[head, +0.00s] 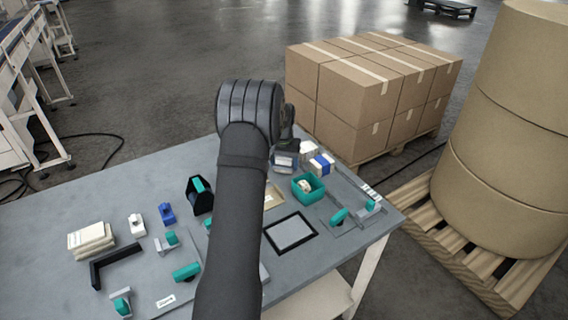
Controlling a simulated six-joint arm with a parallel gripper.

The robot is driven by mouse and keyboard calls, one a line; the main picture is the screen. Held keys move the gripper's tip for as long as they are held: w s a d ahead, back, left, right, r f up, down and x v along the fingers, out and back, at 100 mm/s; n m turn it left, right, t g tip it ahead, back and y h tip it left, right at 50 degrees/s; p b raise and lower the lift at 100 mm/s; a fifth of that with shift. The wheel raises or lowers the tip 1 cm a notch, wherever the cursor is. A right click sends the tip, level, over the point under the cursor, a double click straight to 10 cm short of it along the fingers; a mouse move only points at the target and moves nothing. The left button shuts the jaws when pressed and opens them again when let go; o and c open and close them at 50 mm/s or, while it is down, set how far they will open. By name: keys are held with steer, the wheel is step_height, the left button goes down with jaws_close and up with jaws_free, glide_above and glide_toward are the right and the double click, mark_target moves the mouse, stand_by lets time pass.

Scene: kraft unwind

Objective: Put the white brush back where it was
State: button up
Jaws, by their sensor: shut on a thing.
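My gripper (286,142) is above the far side of the grey table, its jaws partly hidden by my arm. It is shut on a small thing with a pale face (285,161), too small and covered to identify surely. A small white piece with a raised top (137,226), brush-like in shape, stands on the table at the left, beside a similar blue piece (167,213). I cannot tell for sure which of these is the white brush. My arm hides the middle of the table.
Right of my gripper are white and blue boxes (321,164) and a green bin (308,189) holding something pale. A black-framed pad (290,233) lies nearer. Left are a stack of pale blocks (91,240), a black angle piece (113,263) and a black dispenser (199,195).

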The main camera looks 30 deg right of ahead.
mark_target(283, 166)
steer(key=shift+f, duration=0.25)
steer(key=o, duration=1)
steer(key=shift+c, duration=0.2)
step_height(283, 166, up, 12)
steer(key=s+a, duration=0.1)
steer(key=f, duration=0.8)
steer(key=w+d+f, duration=0.1)
steer(key=f, duration=0.3)
steer(key=shift+f, duration=0.3)
step_height(283, 166, up, 4)
steer(key=shift+f, duration=0.25)
steer(key=shift+r, duration=0.25)
